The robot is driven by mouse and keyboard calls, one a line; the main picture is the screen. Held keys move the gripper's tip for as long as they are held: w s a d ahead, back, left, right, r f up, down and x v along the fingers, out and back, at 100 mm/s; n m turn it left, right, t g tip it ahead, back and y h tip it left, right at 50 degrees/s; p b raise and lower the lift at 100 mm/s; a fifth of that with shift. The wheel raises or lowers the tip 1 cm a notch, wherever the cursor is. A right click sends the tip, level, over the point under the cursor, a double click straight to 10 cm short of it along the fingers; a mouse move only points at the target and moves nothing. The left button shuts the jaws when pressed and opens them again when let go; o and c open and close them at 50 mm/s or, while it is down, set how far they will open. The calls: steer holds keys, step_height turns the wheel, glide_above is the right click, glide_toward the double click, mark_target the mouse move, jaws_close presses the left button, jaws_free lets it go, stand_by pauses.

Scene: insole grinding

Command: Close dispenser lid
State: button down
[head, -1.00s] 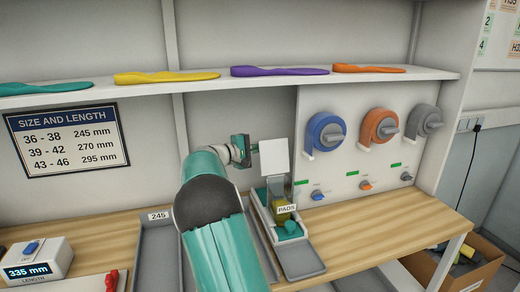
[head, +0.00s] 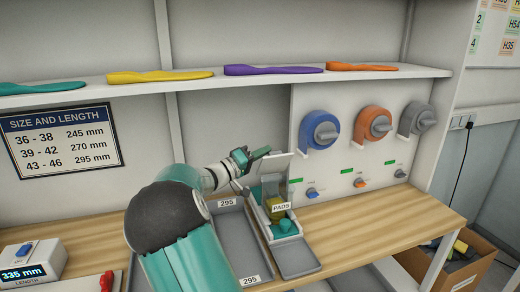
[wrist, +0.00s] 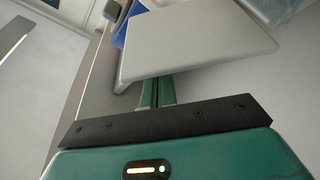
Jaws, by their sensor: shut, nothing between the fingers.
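The pad dispenser (head: 281,240), marked PADS, stands on the bench with a clear front section and teal pads inside. Its pale lid (head: 279,164) stands raised and open at the back of the dispenser, tilted. My gripper (head: 262,153) is shut and empty, at the upper left edge of the lid. In the wrist view the lid (wrist: 200,42) is a light grey plate across the top, and my closed teal fingers (wrist: 157,92) reach behind or under it, their tips hidden. I cannot tell whether they touch it.
Grey trays labelled 295 (head: 231,235) lie left of the dispenser. A panel with blue (head: 319,130), orange and grey knobs stands behind to the right. A shelf (head: 250,82) with insoles runs above. Bare wooden bench (head: 385,222) lies to the right.

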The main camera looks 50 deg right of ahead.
mark_target(278, 159)
steer(key=s+m, duration=0.1)
steer(key=s+a+f+m+g, duration=0.1)
steer(key=m, duration=0.1)
steer(key=shift+a+m+h, duration=0.1)
steer(key=shift+m+h, duration=0.2)
steer(key=s+m+g, duration=0.1)
steer(key=a+f+m, duration=0.1)
steer(key=m, duration=0.1)
steer(key=shift+s+f+m+g, duration=0.2)
steer(key=shift+s+m+g, duration=0.1)
steer(key=shift+s+g, duration=0.1)
steer(key=f+m, duration=0.1)
steer(key=s+m+g, duration=0.1)
steer(key=m, duration=0.1)
steer(key=f+m+g, duration=0.1)
steer(key=m, duration=0.1)
steer(key=shift+s+a+f, duration=0.35)
steer(key=shift+a, duration=0.05)
steer(key=shift+s+a+f+y, duration=0.2)
steer(key=shift+f+y, duration=0.2)
steer(key=shift+f, duration=0.15)
steer(key=shift+f, duration=0.15)
